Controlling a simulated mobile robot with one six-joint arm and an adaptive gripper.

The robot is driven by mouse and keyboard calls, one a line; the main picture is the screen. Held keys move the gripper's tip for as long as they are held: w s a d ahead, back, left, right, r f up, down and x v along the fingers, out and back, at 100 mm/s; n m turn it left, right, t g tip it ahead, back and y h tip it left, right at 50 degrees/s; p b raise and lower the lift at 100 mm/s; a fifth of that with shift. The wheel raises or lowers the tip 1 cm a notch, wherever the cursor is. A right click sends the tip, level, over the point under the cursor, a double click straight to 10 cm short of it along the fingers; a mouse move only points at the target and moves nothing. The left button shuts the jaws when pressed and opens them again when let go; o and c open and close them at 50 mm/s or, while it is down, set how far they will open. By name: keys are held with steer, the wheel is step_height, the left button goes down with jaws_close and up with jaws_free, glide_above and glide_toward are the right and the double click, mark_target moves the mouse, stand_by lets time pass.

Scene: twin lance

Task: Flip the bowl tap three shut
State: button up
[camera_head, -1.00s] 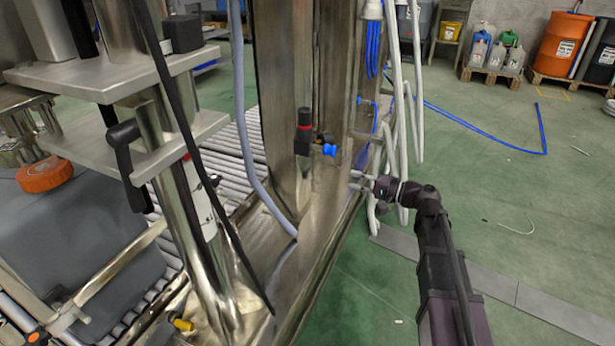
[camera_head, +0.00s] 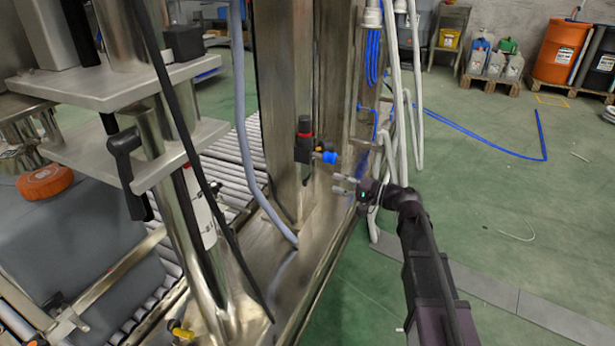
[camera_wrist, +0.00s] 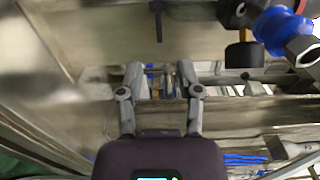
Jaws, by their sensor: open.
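No label in view marks which fitting is bowl tap three. A black fitting with a red ring (camera_head: 304,140) is on the steel column, with a blue connector (camera_head: 326,157) on its right side. In the wrist view, a blue ribbed fitting (camera_wrist: 283,30) is at the upper right, beside a dark part with a brass-coloured section (camera_wrist: 245,36). A small yellow-ended handle (camera_head: 181,331) is low at the left, near the rollers. My gripper (camera_head: 344,184) is open and empty, just below and right of the blue connector, apart from it. It also shows in the wrist view (camera_wrist: 160,82).
A grey hose (camera_head: 245,130) hangs left of the column. White pipes (camera_head: 402,100) and blue tubing rise behind my gripper. A roller conveyor (camera_head: 222,168) lies behind the steel frame. Green floor at the right is mostly clear, with a blue hose (camera_head: 490,148) on it.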

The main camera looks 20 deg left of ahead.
steer(key=a, duration=0.9)
steer(key=shift+w, duration=0.35)
jaws_close()
steer(key=shift+a, duration=0.1)
